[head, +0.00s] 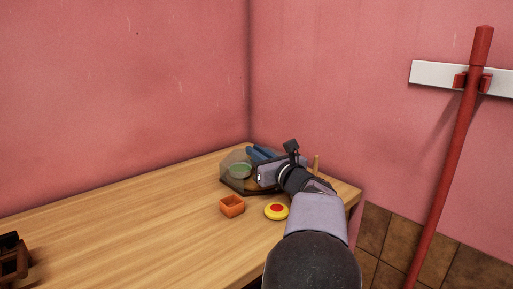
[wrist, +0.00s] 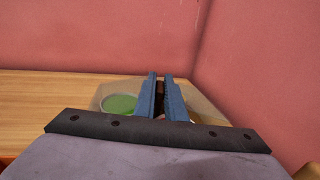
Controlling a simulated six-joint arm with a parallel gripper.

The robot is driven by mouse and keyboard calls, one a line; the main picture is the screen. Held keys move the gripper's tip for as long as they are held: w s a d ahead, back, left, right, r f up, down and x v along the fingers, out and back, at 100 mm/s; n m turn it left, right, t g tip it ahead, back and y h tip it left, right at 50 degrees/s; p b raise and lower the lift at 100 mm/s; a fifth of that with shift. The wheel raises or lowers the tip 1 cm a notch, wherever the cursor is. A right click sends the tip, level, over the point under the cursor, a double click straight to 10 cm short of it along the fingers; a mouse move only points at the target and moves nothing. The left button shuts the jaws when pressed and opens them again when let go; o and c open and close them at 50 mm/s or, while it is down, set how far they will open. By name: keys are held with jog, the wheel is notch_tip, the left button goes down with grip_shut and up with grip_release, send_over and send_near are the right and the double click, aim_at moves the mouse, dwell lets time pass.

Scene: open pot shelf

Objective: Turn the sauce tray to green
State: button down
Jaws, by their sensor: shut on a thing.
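The sauce tray (head: 233,187) is a dark-rimmed tray under a clear cover, near the table's back corner. A bowl of green sauce (head: 241,170) shows at its left side; it also shows in the wrist view (wrist: 119,103), left of my fingers. My gripper (head: 259,153) is over the tray. In the wrist view, its blue fingers (wrist: 160,88) are shut on a dark brown piece (wrist: 160,88) at the middle of the tray. Whether this piece is the tray's handle I cannot tell. The tray's right side is mostly hidden by my gripper and arm.
An orange open box (head: 232,206) and a yellow disc with a red centre (head: 276,211) stand in front of the tray. A dark brown rack (head: 14,258) is at the table's left front. Pink walls close the corner behind. The table's middle is clear.

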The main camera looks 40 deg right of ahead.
jog(key=shift+n+y, duration=1.1)
jog(key=shift+y, duration=0.6)
jog(key=c, duration=1.8)
grip_release()
jog(key=shift+s, duration=0.1)
jog(key=shift+s, duration=3.6)
jog(key=shift+c, duration=0.7)
